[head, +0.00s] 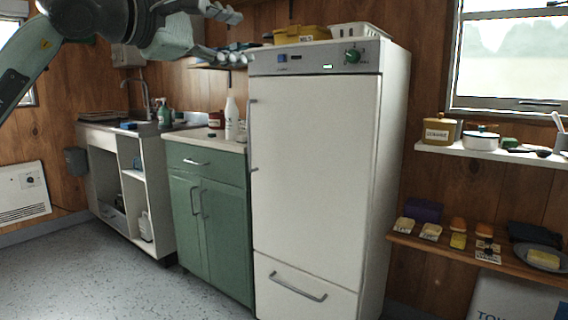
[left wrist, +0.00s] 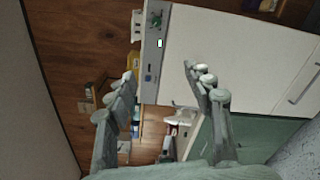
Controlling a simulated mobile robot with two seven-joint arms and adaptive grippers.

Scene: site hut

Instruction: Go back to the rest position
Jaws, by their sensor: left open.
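My left arm comes in from the upper left in the head view. Its gripper (head: 228,35) is raised near the top left corner of the white fridge (head: 310,170). In the left wrist view the fingers of my left gripper (left wrist: 160,88) are spread apart with nothing between them. The fridge's grey control panel (left wrist: 152,60) shows beyond the fingers there. From these views I cannot tell whether the fingers touch the fridge. My right gripper is in neither view.
A green cabinet (head: 221,228) and a sink unit (head: 112,185) stand left of the fridge. A white bottle (head: 231,118) stands on the counter. The floor (head: 120,280) at front left is clear.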

